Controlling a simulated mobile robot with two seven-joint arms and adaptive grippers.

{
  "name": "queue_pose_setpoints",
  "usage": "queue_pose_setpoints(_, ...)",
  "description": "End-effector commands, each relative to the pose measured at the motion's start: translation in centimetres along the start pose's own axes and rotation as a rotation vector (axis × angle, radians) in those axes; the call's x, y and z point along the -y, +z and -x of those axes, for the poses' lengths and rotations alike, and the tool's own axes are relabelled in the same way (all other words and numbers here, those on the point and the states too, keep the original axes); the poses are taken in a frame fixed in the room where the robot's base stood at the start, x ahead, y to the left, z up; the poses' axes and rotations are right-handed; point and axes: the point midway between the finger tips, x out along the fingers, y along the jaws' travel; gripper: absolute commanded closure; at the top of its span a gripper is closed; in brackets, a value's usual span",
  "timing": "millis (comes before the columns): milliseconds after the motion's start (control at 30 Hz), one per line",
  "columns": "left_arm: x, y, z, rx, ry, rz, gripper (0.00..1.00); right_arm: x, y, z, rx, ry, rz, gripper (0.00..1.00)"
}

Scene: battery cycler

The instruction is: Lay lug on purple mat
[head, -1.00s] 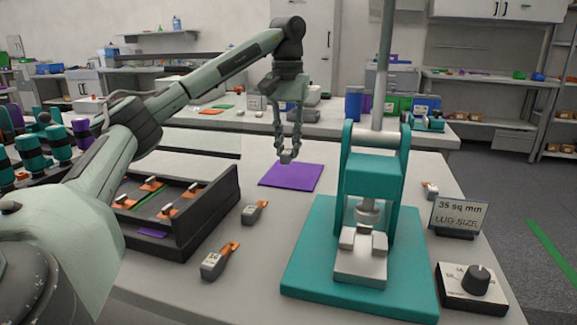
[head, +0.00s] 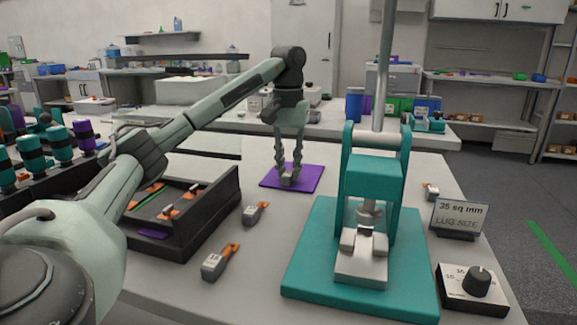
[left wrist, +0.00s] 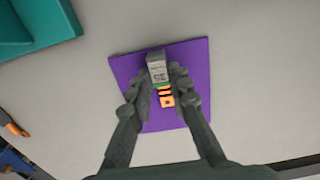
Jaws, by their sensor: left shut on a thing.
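The purple mat (head: 306,185) lies flat on the bench left of the teal press. My left gripper (head: 289,178) points down over it, its fingertips low at the mat's middle. It is shut on a lug, a grey block with an orange part, which shows best in the left wrist view (left wrist: 157,68). There the purple mat (left wrist: 193,55) lies around and beneath the lug. Whether the lug touches the mat I cannot tell. The fingers hide part of the lug. My right gripper is not in view.
The teal press (head: 310,265) stands right of the mat. A black tray (head: 205,225) with lugs is at left. Two loose lugs (head: 255,213) (head: 220,262) lie between them. A "35 sq mm LUG SIZE" sign (head: 459,217) and a dial box (head: 474,287) stand at right.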

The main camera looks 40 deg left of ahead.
Motion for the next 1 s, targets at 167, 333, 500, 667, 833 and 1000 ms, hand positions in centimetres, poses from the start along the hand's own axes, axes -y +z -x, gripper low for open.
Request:
queue_pose_setpoints(167, 0.0, 0.0, -0.2, 0.001, -0.001, 0.000, 0.68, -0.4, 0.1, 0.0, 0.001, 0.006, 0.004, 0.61)
queue_pose_setpoints(333, 0.0, 0.0, -0.2, 0.001, -0.001, 0.000, 0.61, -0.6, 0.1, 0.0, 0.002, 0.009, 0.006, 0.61)
queue_pose_setpoints(500, 0.0, 0.0, -0.1, 0.001, 0.000, 0.000, 0.61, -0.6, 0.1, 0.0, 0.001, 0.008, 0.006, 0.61)
queue_pose_setpoints(667, 0.0, 0.0, 0.7, -0.002, 0.000, -0.001, 0.61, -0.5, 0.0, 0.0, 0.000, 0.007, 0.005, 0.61)
queue_pose_setpoints(833, 0.0, -0.1, 2.7, -0.004, 0.001, 0.000, 0.61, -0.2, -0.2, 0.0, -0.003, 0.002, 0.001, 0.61)
queue_pose_setpoints(1000, -0.1, -0.1, 5.0, -0.004, 0.001, -0.001, 0.61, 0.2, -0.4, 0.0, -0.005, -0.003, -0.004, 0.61)
